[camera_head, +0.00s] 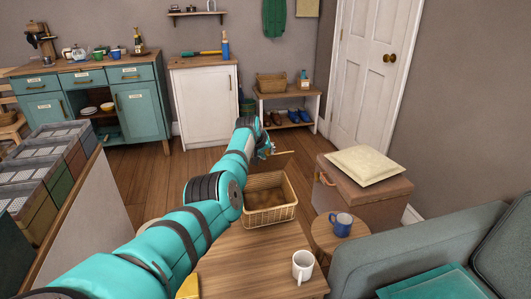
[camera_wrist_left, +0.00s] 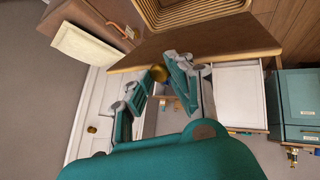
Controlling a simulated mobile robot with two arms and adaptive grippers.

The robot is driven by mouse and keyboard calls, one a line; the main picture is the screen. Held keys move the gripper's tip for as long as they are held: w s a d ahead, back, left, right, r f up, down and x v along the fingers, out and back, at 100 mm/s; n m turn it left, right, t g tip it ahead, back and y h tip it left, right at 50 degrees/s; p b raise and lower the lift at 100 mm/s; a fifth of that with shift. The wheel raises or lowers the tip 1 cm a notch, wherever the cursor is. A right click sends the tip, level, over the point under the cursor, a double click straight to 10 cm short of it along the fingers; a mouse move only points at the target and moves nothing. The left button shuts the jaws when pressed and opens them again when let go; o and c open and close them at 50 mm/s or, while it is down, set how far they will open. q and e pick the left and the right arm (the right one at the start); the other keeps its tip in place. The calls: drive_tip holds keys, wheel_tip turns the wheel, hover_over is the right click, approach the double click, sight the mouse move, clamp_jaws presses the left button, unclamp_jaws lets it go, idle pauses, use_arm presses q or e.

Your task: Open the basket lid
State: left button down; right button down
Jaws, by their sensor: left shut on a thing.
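The wicker basket (camera_head: 270,215) stands on the wooden table with its top open; its inside looks brown, and I cannot tell what lies there. Its wooden lid (camera_head: 285,159) is raised, tilted up at the far side of the basket. My left gripper (camera_head: 266,149) is at the lid's upper edge, partly hidden by my arm. In the left wrist view, the gripper's fingers (camera_wrist_left: 157,76) are shut on the brass knob (camera_wrist_left: 159,73) at the edge of the lid (camera_wrist_left: 222,41). The basket (camera_wrist_left: 185,12) shows beyond it. My right gripper is not in view.
A white mug (camera_head: 303,267) stands on the table's (camera_head: 242,268) near right part. A blue mug (camera_head: 341,222) is on a small round stool to the right. A brown chest with a cream cushion (camera_head: 365,164) stands behind it. Floor beyond the basket is clear.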

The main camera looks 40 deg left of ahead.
use_arm(q)
drive_tip(key=shift+a+f, duration=0.15)
drive_tip(key=shift+a, duration=0.05)
idle(0.3)
idle(0.4)
drive_tip(key=c, duration=1.5)
unclamp_jaws()
drive_tip(key=shift+d, duration=0.1)
drive_tip(key=v, duration=1.2)
